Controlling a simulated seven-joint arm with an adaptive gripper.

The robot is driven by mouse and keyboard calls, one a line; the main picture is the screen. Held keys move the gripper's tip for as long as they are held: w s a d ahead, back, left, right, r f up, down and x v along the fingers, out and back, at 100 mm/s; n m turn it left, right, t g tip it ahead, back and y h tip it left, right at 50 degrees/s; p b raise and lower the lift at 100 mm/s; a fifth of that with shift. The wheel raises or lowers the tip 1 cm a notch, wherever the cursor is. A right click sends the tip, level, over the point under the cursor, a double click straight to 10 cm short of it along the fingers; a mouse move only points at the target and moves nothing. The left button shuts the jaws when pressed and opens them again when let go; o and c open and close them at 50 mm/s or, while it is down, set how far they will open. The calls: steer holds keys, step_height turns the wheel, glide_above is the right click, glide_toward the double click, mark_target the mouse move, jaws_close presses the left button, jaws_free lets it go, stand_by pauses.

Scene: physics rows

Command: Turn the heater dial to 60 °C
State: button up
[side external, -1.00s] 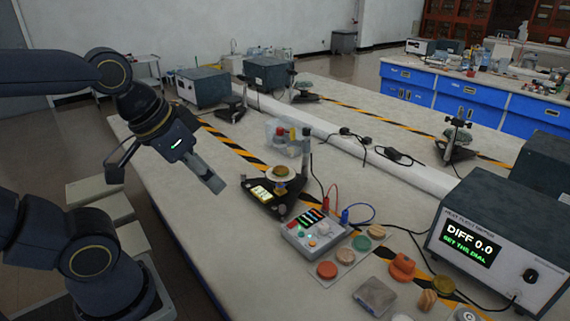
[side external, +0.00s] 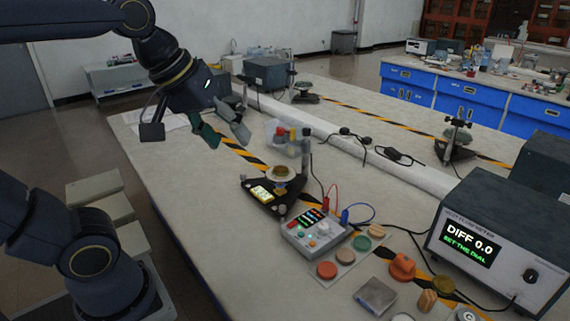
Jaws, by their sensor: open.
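A small grey control box (side external: 314,232) sits on the bench at the middle, with a pale knob (side external: 323,228), coloured buttons and a striped panel. A larger meter box (side external: 490,245) at the right reads "DIFF 0.0" and "SET THE DIAL", and has a black knob (side external: 530,275). No temperature marks are readable on either knob, and I cannot tell which is the heater dial. My gripper (side external: 228,140) is open and empty, its fingers apart, in the air up and left of the control box and touching neither box.
Red and blue leads rise behind the box. Several coloured discs and blocks (side external: 375,296) lie in front. The left bench is mostly clear.

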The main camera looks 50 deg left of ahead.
steer(key=w+r+n+g, duration=0.15)
steer(key=w+n, duration=0.35)
steer(key=w, duration=0.5)
steer(key=n+g, duration=0.4)
glide_above(324, 226)
step_height(324, 226, down, 17)
steer(key=shift+g, duration=0.25)
step_height(324, 226, down, 20)
steer(key=shift+r, duration=0.1)
steer(key=shift+w, duration=0.1)
jaws_close()
